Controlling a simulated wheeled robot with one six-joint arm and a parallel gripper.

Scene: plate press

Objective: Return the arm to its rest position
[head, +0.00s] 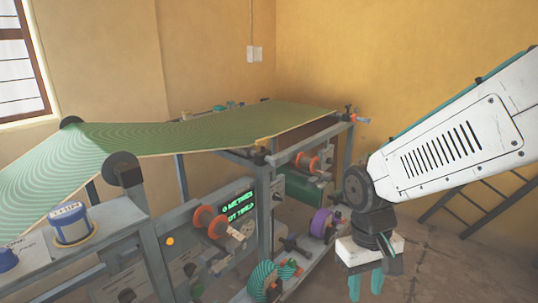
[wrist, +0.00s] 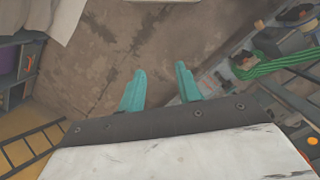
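My gripper (head: 366,283) hangs at the end of my white arm on the right of the head view, its teal fingers pointing down. In the wrist view the two teal fingers of my gripper (wrist: 160,88) stand apart with a clear gap and bare floor between them. Nothing is held. The gripper is to the right of the plate press (head: 262,215) and apart from it as far as I can see.
A green patterned sheet (head: 190,137) runs over the press. A purple roll (head: 324,222) and a teal roll (head: 264,280) sit low on its near side. A dark ladder-like rack (head: 470,215) stands by the right wall. Brown floor (wrist: 110,50) lies below the gripper.

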